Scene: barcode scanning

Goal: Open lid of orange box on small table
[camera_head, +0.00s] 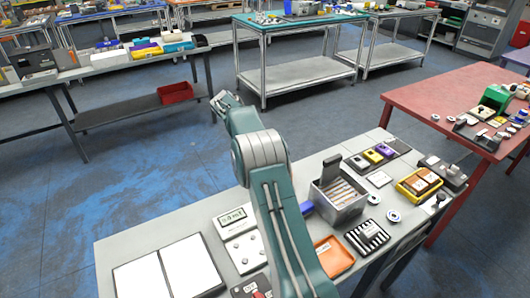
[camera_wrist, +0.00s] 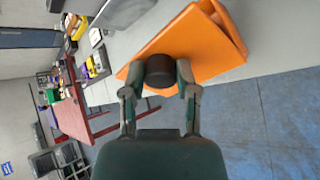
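An orange box-like thing (camera_wrist: 205,45) shows close up in the wrist view, beyond my fingertips on a grey surface. Its sloping face is toward me, and I cannot tell whether its lid is open. My gripper (camera_wrist: 160,75) has a short dark cylinder (camera_wrist: 160,77) between its fingertips, which appear to touch it on both sides. In the head view my gripper (camera_head: 222,103) is at the end of my raised arm, over the floor beyond the grey table. An orange tray-like thing (camera_head: 335,257) lies on that table, partly hidden by my arm; I cannot tell whether it is the same thing.
The grey table (camera_head: 150,238) holds two white panels (camera_head: 168,277), a metal bin (camera_head: 340,194) with an upright flap, and a yellow tray (camera_head: 418,184). A red table (camera_head: 415,95) stands right. A long bench (camera_head: 100,66) is at left. Blue floor (camera_head: 130,160) lies open between.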

